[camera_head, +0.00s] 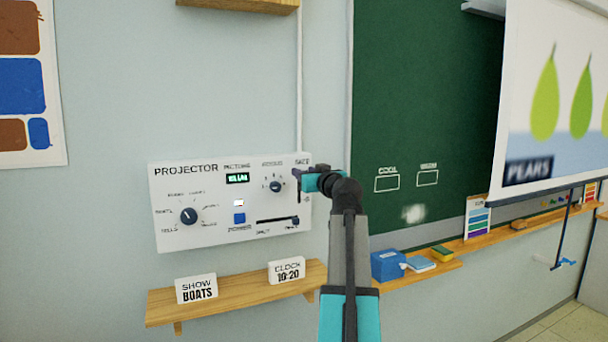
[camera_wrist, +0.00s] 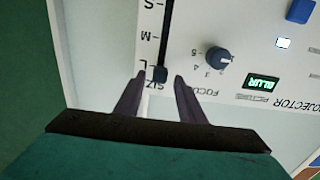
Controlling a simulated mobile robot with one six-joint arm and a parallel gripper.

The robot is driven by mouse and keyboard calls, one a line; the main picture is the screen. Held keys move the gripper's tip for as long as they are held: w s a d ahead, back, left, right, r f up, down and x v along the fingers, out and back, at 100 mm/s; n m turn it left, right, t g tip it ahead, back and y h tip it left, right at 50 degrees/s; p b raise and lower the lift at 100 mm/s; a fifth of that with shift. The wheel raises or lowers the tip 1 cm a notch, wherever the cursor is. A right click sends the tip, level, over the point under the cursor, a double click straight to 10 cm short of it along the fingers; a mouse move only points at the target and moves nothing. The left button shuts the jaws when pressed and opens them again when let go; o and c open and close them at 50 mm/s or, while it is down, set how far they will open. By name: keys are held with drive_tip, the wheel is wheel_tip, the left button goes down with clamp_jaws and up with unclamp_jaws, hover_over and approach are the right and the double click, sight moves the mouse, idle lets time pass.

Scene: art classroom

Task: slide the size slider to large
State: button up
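The white projector panel (camera_head: 215,240) is on the wall, and its upper right part fills much of the wrist view (camera_wrist: 240,35). The size slider has a long dark slot (camera_wrist: 166,30) marked S, M and L. Its dark knob (camera_wrist: 160,75) is at the L end, near the SIZE label. My gripper (camera_wrist: 160,77) is open, with one finger on each side of the knob. Gaps seem to show between the fingers and the knob; contact is unclear. In the head view my gripper (camera_head: 298,178) is at the panel's right edge and partly covers the slider.
The panel also has a focus knob (camera_head: 276,186), a large dial (camera_head: 188,215), a blue power button (camera_head: 239,218) and a horizontal slider (camera_head: 276,220). A wooden shelf (camera_head: 235,298) with two small signs juts out below. A chalkboard (camera_head: 425,110) and its ledge are to the right.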

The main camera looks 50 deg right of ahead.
drive_tip(key=b+v, duration=0.3)
drive_tip(key=v, duration=1.1)
idle(0.7)
